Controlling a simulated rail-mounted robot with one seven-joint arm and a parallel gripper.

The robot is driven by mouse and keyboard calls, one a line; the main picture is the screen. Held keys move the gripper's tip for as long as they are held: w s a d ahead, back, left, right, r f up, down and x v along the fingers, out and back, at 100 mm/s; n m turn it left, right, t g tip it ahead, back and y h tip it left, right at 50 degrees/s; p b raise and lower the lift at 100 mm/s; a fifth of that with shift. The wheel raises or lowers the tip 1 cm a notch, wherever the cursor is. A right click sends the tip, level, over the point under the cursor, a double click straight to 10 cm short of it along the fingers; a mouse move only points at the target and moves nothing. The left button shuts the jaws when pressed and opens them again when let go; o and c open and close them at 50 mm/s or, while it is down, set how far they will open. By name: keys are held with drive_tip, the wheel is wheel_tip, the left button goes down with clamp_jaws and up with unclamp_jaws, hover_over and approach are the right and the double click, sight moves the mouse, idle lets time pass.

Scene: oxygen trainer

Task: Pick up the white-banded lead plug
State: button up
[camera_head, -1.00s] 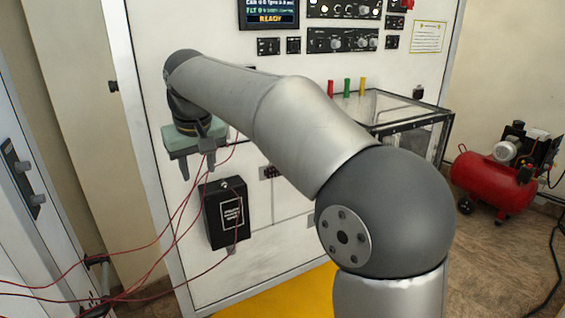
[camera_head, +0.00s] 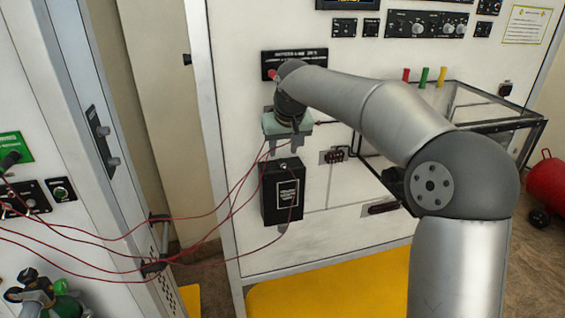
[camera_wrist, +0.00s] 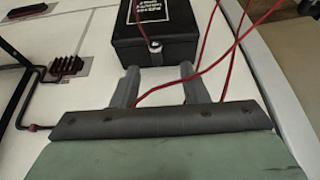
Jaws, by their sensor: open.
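My gripper (camera_head: 286,148) is open and hangs in front of the cabinet, just above the black box (camera_head: 269,207). In the wrist view, the two grey fingers of my gripper (camera_wrist: 159,72) stand apart with no object clearly held between them. The black box (camera_wrist: 170,42) with a white-framed label lies just beyond the fingertips, with a small pale round fitting (camera_wrist: 154,45) on its near edge. Thin red leads (camera_wrist: 221,62) pass close by the fingers. I cannot make out a white-banded plug for certain in either view.
Red leads (camera_head: 215,209) hang from the left cabinet across to the black box. A glass-sided case (camera_head: 464,107) juts out at right, with red, green and yellow items behind it. A red compressor (camera_head: 545,178) stands far right.

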sight(283, 163)
drive_tip(key=x, duration=0.1)
drive_tip(key=p+x, duration=0.1)
drive_tip(key=x, duration=0.2)
drive_tip(key=shift+d, duration=0.35)
drive_tip(key=shift+w+a+f+p, duration=0.1)
drive_tip(key=shift+w+f+p, duration=0.2)
drive_tip(key=shift+f, duration=0.35)
drive_tip(key=shift+s, duration=0.1)
clamp_jaws()
